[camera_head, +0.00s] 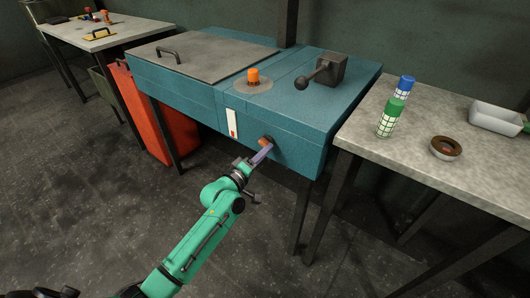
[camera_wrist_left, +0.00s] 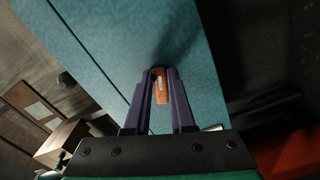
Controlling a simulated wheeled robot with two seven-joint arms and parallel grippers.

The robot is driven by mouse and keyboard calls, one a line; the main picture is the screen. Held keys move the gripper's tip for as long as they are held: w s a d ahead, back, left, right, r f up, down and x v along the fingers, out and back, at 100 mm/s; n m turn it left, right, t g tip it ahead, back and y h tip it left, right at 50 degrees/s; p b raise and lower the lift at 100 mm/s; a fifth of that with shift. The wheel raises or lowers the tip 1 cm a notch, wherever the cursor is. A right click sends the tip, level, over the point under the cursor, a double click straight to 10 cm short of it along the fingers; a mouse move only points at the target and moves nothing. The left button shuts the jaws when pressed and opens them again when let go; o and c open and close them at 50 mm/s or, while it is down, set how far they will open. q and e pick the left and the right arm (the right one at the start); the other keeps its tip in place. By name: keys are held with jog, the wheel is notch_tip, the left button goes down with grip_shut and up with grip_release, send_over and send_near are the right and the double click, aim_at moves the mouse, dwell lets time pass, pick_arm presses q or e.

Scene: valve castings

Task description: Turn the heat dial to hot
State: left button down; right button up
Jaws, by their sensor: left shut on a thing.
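The heat dial (camera_head: 265,142) is an orange-brown knob on a dark round base on the front face of the blue machine (camera_head: 310,120). My left gripper (camera_head: 262,153) reaches up to it from below left and is shut on it. In the left wrist view the orange knob (camera_wrist_left: 160,86) with a pale mark sits between the two purple fingers of my left gripper (camera_wrist_left: 160,92). The dial's markings cannot be made out. A white gauge strip (camera_head: 232,122) with red at its bottom is left of the dial. My right gripper is not in view.
On top of the machine are an orange knob (camera_head: 253,76), a dark lever block (camera_head: 325,72) and a grey lid (camera_head: 180,55). The right table (camera_head: 400,150) holds green and blue cans, a brown ring and a white tray. A red bin (camera_head: 165,130) stands at left.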

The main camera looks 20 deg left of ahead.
pick_arm(q)
jog(key=shift+f+m, duration=0.15)
jog(key=shift+m, duration=0.65)
jog(key=c, duration=0.8)
grip_release()
jog(key=shift+o, duration=0.2)
jog(key=shift+a, duration=0.1)
jog(key=v, duration=1.4)
jog(key=shift+s, duration=0.25)
jog(key=shift+f, duration=0.1)
